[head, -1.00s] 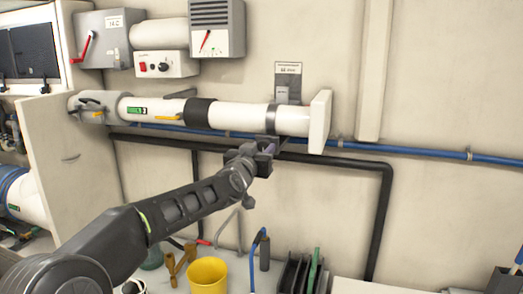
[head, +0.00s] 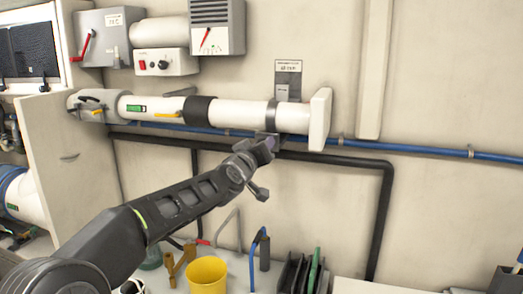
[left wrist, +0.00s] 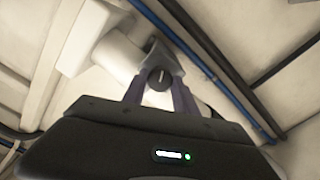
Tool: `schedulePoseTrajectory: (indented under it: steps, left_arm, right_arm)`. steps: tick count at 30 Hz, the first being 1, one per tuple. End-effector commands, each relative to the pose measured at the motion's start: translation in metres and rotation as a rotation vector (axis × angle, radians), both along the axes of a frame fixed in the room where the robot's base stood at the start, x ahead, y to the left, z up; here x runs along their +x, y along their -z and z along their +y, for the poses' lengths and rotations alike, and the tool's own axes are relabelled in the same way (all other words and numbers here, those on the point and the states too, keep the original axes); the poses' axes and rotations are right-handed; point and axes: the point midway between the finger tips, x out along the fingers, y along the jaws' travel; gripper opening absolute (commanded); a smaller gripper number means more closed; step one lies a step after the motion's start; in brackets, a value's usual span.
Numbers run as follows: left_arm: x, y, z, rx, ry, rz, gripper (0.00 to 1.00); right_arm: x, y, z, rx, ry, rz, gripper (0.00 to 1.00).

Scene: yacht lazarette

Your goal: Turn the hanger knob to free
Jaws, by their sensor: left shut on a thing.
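The hanger is a grey strap (head: 271,112) around the right part of the white pipe (head: 235,115), below a grey wall plate (head: 288,88) with a label. Its dark round knob (left wrist: 158,78) with a light pointer line shows in the left wrist view, under the pipe. My left gripper (head: 270,142) is just below the strap in the head view. In the left wrist view the fingers (left wrist: 160,92) are shut on the knob, one on each side. The knob is hidden behind the gripper in the head view. My right gripper is not in view.
A blue hose (head: 400,149) and a black pipe (head: 340,157) run along the wall just behind and below the gripper. A yellow bucket (head: 207,274) stands on the surface below. Grey and white control boxes hang above the pipe at upper left.

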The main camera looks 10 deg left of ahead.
Motion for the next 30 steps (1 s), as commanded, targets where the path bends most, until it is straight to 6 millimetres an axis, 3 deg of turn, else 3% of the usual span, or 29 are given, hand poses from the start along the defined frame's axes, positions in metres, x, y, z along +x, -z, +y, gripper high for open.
schedulePoseTrajectory:
  steps: [30]
  left_arm:
    - [0.000, 0.002, 0.001, -0.965, -0.001, 0.063, 0.00]
  right_arm:
    - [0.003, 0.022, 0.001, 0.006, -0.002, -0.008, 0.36]
